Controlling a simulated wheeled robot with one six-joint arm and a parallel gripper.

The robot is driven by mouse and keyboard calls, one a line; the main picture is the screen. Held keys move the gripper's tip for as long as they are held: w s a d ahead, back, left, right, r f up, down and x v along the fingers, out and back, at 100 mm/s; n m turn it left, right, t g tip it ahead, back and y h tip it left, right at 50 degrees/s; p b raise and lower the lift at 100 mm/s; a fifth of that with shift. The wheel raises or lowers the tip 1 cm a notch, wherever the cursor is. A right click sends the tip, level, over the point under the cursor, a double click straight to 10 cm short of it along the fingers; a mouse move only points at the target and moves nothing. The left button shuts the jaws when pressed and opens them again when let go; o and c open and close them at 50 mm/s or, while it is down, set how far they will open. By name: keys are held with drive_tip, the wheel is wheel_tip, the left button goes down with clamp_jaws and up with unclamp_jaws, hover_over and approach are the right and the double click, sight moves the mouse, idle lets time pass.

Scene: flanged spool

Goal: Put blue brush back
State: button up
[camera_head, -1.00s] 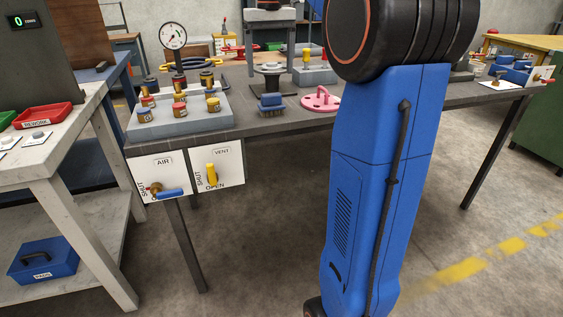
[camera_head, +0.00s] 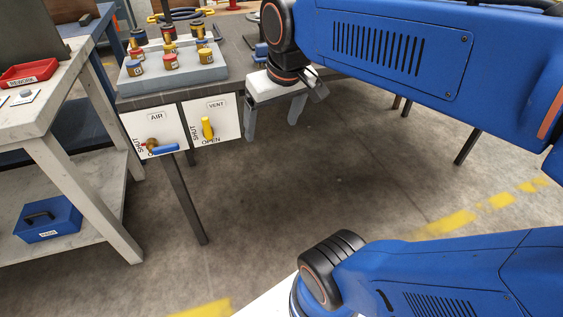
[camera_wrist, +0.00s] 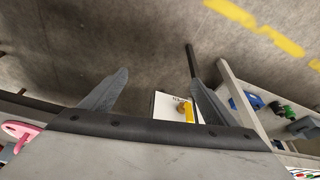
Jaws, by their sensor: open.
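The blue brush (camera_head: 260,51) shows only as a small blue patch on the grey workbench (camera_head: 234,62), mostly hidden behind my arm. My gripper (camera_head: 272,126) is beside the bench's front edge, right of the VENT panel, with its fingers pointing down. It is open and empty; the two spread fingers also show in the wrist view (camera_wrist: 158,78). I cannot make out the brush in the wrist view.
The AIR panel (camera_head: 137,125) with a blue lever and the VENT panel (camera_head: 224,105) with a yellow handle hang at the bench front. A grey block with several capped parts (camera_head: 178,76) stands above them. A pink part (camera_wrist: 20,131) lies at the wrist view's left edge. Floor before the bench is clear.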

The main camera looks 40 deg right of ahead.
drive_tip(key=s+a+f+t, duration=0.1)
drive_tip(key=s+f, duration=0.5)
drive_tip(key=f, duration=0.1)
drive_tip(key=shift+a+f+n, duration=0.3)
drive_tip(key=shift+a, duration=0.05)
